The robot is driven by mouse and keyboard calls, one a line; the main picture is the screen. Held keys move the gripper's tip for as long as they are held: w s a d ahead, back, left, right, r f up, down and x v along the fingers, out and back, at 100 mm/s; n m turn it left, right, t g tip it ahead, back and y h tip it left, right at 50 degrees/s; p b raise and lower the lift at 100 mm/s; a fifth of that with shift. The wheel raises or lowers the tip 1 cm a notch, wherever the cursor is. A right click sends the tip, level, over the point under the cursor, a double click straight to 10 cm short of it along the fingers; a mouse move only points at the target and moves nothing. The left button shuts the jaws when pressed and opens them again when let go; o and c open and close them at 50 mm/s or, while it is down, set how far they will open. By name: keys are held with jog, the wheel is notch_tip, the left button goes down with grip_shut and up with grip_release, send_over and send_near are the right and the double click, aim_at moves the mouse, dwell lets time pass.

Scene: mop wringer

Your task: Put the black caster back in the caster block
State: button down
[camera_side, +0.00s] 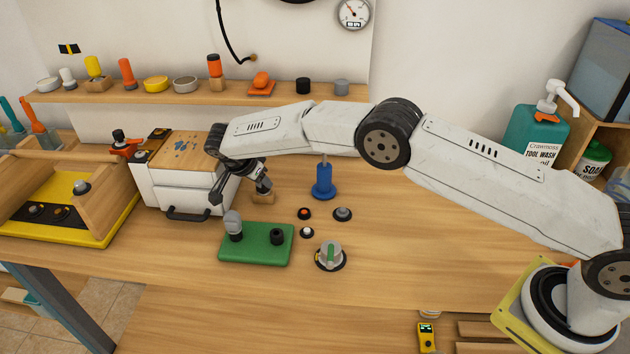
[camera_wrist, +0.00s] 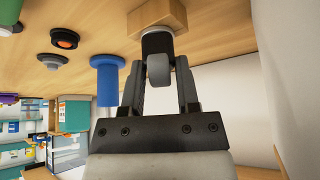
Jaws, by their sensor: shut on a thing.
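My gripper (camera_wrist: 158,55) is shut on the black caster (camera_wrist: 157,43), which has a grey wheel facing the wrist camera. The caster's far end is at the wooden block (camera_wrist: 155,16) in the wrist view. The two look touching or nearly so; I cannot tell whether the caster sits inside the block. In the side view the wooden block (camera_side: 263,199) stands on the table right of the white drawer box, directly below my gripper (camera_side: 262,184). The caster is hard to make out there behind the dark fingers.
A blue post (camera_side: 323,183) stands close right of the block. A green plate (camera_side: 257,244) with upright pieces lies in front, beside several small round parts and a dial (camera_side: 329,256). The white drawer box (camera_side: 184,173) is close on the left. The table right of the dial is clear.

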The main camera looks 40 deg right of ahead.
jog(key=shift+c, duration=1.3)
grip_release()
jog(key=shift+f, duration=0.1)
jog(key=v, duration=0.8)
jog(key=shift+d, duration=0.15)
